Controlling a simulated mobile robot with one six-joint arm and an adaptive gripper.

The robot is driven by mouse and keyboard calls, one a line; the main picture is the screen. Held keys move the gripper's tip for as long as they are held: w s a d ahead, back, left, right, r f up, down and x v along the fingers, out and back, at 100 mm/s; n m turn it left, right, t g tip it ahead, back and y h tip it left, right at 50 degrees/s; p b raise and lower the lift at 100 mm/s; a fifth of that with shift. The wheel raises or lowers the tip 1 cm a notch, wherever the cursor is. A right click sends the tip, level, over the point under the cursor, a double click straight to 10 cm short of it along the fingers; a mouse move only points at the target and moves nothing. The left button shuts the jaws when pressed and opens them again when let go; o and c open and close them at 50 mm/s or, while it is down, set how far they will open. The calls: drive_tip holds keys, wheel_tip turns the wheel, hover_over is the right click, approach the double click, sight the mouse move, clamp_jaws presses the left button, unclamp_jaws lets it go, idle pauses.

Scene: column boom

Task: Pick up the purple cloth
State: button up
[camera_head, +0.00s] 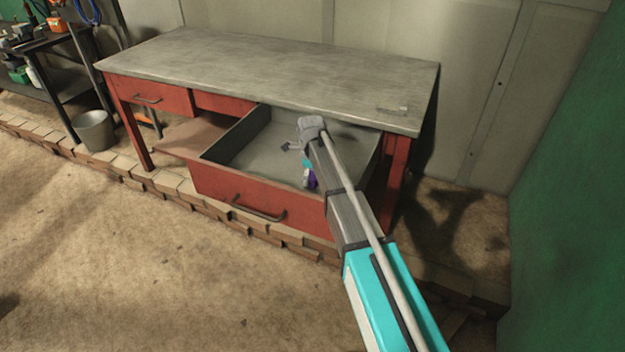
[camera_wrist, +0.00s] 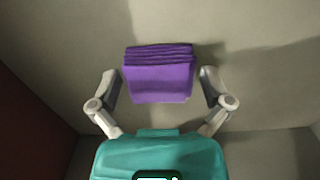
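The purple cloth (camera_wrist: 158,80) is a folded stack of several layers, lying on the pale floor of the open drawer. In the head view only a small purple patch of the cloth (camera_head: 311,181) shows beside my arm, which hides the rest. My gripper (camera_wrist: 160,75) is open, with one finger on the left side of the cloth and one on the right. Narrow gaps seem to show between the fingertips and the cloth's sides. Whether the fingertips are level with the cloth cannot be told.
The red drawer (camera_head: 245,190) is pulled out below the grey worktop (camera_head: 270,65), whose edge runs close to my wrist. The drawer walls rise around the cloth; the drawer's left part is empty. A green wall (camera_head: 575,200) stands at the right, and a bucket (camera_head: 96,130) at the left.

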drive_tip(key=c, duration=0.8)
drive_tip(key=shift+r, duration=0.15)
wheel_tip(320, 180, up, 3)
drive_tip(key=p, duration=0.3)
drive_tip(key=s+d+r+p, duration=0.1)
drive_tip(key=s+r+p, duration=0.2)
drive_tip(key=s, duration=0.1)
drive_tip(key=s+d+r+p, duration=0.1)
drive_tip(key=s+r+p, duration=0.2)
drive_tip(key=s, duration=0.2)
drive_tip(key=s+d+r+p, duration=0.2)
drive_tip(key=s+r+p, duration=0.1)
drive_tip(key=s+p, duration=0.1)
drive_tip(key=shift+s+r, duration=0.2)
drive_tip(key=shift+r, duration=0.15)
